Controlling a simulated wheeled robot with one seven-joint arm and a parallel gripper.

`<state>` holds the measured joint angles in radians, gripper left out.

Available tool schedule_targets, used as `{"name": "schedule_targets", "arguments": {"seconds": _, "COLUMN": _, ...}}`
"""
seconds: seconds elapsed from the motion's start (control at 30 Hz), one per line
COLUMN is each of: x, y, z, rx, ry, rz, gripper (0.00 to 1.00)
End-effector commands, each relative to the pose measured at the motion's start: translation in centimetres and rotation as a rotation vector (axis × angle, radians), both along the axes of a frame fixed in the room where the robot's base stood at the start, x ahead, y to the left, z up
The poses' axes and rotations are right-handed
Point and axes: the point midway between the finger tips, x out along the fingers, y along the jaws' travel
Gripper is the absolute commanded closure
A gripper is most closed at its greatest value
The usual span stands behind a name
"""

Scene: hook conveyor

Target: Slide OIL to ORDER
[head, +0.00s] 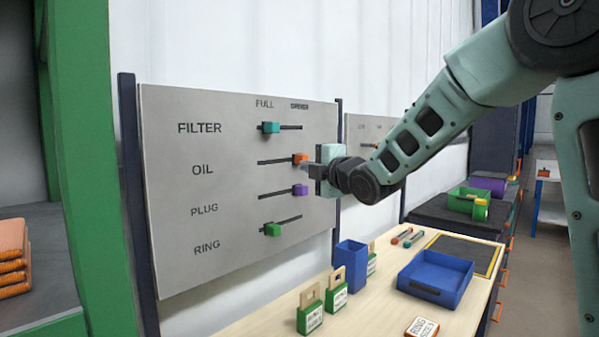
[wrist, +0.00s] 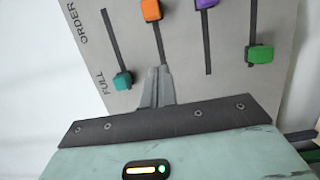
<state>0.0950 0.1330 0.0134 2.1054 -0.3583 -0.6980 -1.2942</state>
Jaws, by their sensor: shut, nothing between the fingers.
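The grey slider board (head: 225,240) has rows labelled FILTER, OIL, PLUG and RING, with FULL and ORDER marks above. The orange OIL knob (head: 300,159) sits near the right, ORDER end of its slot. In the wrist view the orange knob (wrist: 151,10) is at the top edge, on the ORDER side. My gripper (head: 308,167) is close to the board, beside the orange knob. In the wrist view my gripper (wrist: 161,72) is shut and empty, its tips in line with the OIL slot and apart from the knob. I cannot tell whether the tips touch the board.
The teal FILTER knob (head: 270,127) and green RING knob (head: 272,229) sit left; the purple PLUG knob (head: 300,190) sits right. Below is a wooden table (head: 375,310) with a blue tray (head: 436,278), a blue bin (head: 350,266) and green tagged blocks (head: 310,315).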

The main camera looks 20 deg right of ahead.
Motion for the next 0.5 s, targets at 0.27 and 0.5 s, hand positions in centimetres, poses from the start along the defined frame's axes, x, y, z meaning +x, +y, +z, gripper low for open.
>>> {"name": "schedule_targets", "arguments": {"seconds": 0.27, "x": -2.1, "y": -0.3, "z": 0.0, "rx": 0.0, "ry": 0.0, "rz": 0.0, "gripper": 1.0}}
{"name": "schedule_targets", "arguments": {"seconds": 0.5, "x": -2.2, "y": -0.3, "z": 0.0, "rx": 0.0, "ry": 0.001, "rz": 0.0, "gripper": 1.0}}
